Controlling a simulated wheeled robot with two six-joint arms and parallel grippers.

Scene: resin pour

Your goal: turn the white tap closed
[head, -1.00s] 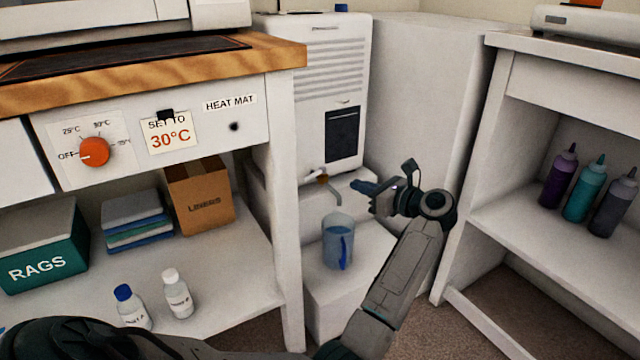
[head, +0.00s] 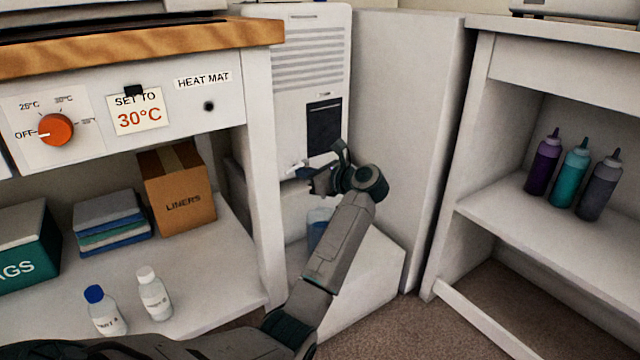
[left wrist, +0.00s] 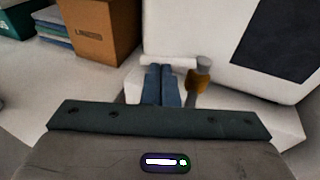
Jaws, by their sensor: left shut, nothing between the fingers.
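The white tap shows as a small pale lever (head: 299,165) low on the front of the white dispenser (head: 310,75). In the left wrist view the white lever (left wrist: 170,62) lies crosswise beside a brass and grey tap body (left wrist: 200,80). My left gripper (head: 292,173) is at the tap, shut and empty. In the left wrist view its blue-grey fingers (left wrist: 161,84) are together, with tips right at the lever; I cannot tell whether they touch it. The gripper and wrist hide most of the tap in the head view. My right gripper is out of view.
A clear blue-tinted jug (head: 317,222) stands below the tap, partly behind my left arm. The bench with the heat mat dial (head: 55,129) is at left. A shelf with several squeeze bottles (head: 575,173) is at right.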

